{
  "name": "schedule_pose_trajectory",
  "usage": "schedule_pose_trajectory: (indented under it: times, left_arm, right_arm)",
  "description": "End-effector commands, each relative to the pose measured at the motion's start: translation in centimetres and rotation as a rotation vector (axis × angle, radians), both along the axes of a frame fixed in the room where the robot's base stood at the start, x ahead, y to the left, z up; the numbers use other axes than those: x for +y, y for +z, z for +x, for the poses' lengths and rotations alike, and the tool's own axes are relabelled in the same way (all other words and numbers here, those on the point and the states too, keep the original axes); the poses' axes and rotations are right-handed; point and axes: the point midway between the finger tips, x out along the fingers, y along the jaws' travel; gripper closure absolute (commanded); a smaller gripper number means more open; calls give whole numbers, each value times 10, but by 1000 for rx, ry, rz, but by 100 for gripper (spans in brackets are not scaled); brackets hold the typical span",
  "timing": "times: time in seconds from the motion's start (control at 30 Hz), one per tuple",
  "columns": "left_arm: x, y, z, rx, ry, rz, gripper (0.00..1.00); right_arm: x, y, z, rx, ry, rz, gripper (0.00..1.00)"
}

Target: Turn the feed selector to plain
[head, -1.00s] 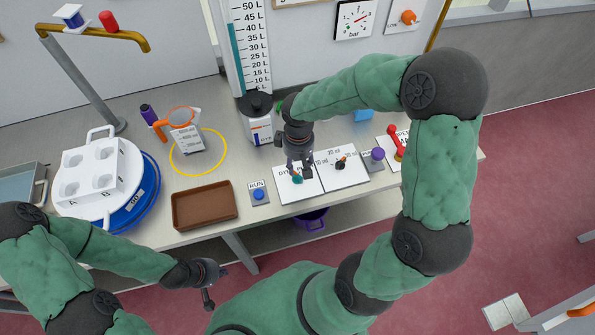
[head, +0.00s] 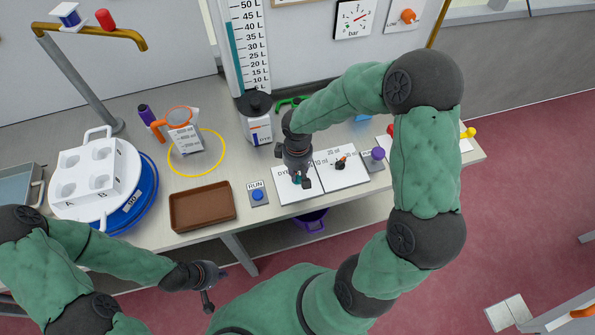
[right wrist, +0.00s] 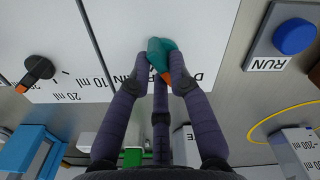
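The feed selector is a teal knob (right wrist: 160,48) with an orange pointer, on a white panel (right wrist: 120,30) with partly covered lettering. In the right wrist view the pointer lies between the two side fingers, towards the gripper, between the lettering on the left and a "D" on the right. My right gripper (right wrist: 160,68) has its side fingertips against both sides of the knob. In the head view my right gripper (head: 302,182) covers most of the knob. My left gripper (head: 208,286) hangs in front of the bench, apart from everything; its finger opening is unclear.
A blue RUN button (head: 258,195) stands left of the panel, with a brown tray (head: 202,206) beyond. A black ml dial (head: 340,164) and a purple knob (head: 378,153) stand on the right. A black-lidded container (head: 258,128) stands behind.

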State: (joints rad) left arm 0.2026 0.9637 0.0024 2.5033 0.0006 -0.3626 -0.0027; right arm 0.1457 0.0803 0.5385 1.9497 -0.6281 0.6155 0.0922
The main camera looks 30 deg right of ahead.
Motion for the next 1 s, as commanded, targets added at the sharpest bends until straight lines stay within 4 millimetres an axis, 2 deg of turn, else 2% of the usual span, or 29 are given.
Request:
schedule_pose_trajectory:
  times: [0.27, 0.47, 1.0]
  left_arm:
    - [0, -2, 0, 0, 0, 0, 100]
    - [0, -11, 0, 0, 0, 0, 100]
    - [0, -48, 0, 0, 0, 0, 100]
  right_arm:
    - [0, 0, 0, -1, -19, 0, 100]
    - [0, -2, -1, 0, -101, 0, 100]
    - [0, -3, -3, 0, -574, 0, 100]
